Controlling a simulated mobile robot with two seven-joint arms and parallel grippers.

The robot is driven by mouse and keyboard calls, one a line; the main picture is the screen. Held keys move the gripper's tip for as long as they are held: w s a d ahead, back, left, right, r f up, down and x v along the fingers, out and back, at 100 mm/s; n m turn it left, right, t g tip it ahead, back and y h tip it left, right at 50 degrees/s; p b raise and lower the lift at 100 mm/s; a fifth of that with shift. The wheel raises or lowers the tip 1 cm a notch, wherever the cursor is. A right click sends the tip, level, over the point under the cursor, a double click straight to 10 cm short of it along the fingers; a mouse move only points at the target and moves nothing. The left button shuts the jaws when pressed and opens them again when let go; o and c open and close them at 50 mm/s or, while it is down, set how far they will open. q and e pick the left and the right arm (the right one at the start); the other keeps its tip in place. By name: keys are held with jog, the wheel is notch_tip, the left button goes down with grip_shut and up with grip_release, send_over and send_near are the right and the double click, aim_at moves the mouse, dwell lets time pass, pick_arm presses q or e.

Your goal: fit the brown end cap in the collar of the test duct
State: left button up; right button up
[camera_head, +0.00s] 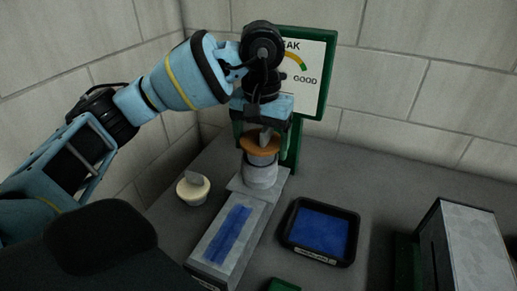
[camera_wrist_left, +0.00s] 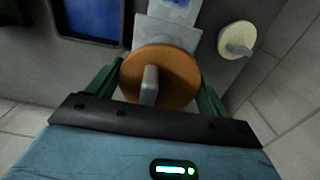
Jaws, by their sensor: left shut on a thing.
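My left gripper (camera_head: 263,138) is shut on the brown end cap (camera_head: 261,146), gripping its grey handle between green fingers. In the left wrist view the cap (camera_wrist_left: 178,78) shows as a round brown disc with the handle (camera_wrist_left: 150,85) upright across it. The cap is right over the round grey collar (camera_head: 260,173) of the test duct (camera_head: 217,262) and looks level. I cannot tell whether it rests on the rim, sits slightly inside or is just above. The cap hides the collar's opening. My right gripper is not in view.
A cream cap with a grey handle (camera_head: 193,188) lies left of the duct. A black tray with a blue bottom (camera_head: 353,233) is to the right. A green-framed gauge board (camera_head: 310,72) stands behind the collar. A grey metal box (camera_head: 470,240) is at far right.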

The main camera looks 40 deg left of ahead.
aim_at(260, 151)
pick_arm(q)
jog(key=shift+w+a+f, duration=0.1)
jog(key=shift+w+a, duration=0.5)
jog(key=shift+w, duration=0.05)
jog(key=shift+s+f+p, duration=0.1)
jog(key=shift+f+p, duration=0.2)
jog(key=shift+f, duration=1.8)
jog(key=o, duration=0.9)
jog(key=shift+o, duration=0.6)
jog(key=shift+r, duration=0.25)
notch_tip(260, 151, up, 7)
jog(key=shift+f, duration=0.1)
notch_tip(260, 151, up, 4)
jog(key=shift+r, duration=0.25)
jog(key=shift+r+p, duration=0.3)
jog(key=shift+r, duration=0.2)
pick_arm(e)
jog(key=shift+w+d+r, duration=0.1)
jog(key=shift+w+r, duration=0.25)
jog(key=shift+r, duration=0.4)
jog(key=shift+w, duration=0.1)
